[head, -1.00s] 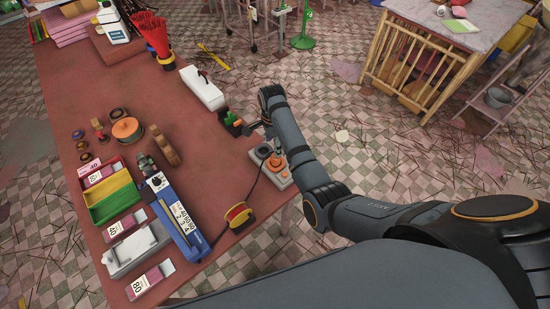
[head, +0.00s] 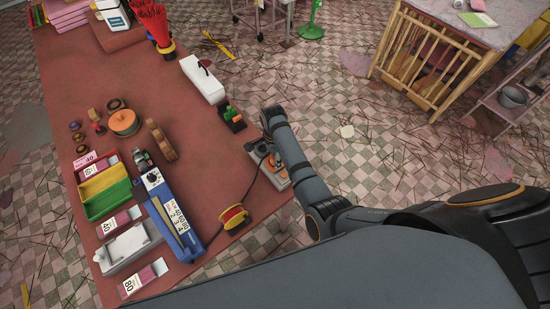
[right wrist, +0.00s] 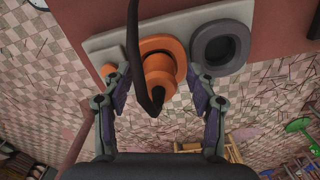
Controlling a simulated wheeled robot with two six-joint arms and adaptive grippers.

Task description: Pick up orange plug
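The orange plug (right wrist: 160,75) stands at a round orange seat on a pale grey plate (right wrist: 103,42), with a black cable (right wrist: 137,50) running across it. In the right wrist view, my right gripper (right wrist: 159,85) is open, its two fingers on either side of the plug. A gap shows on both sides, and I see no clear contact. In the head view, my right arm partly hides the plate (head: 281,177) and the plug at the table's right edge. My left gripper is not in view.
A dark grey ring (right wrist: 220,47) sits beside the plug on the plate. The table's middle is mostly clear.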

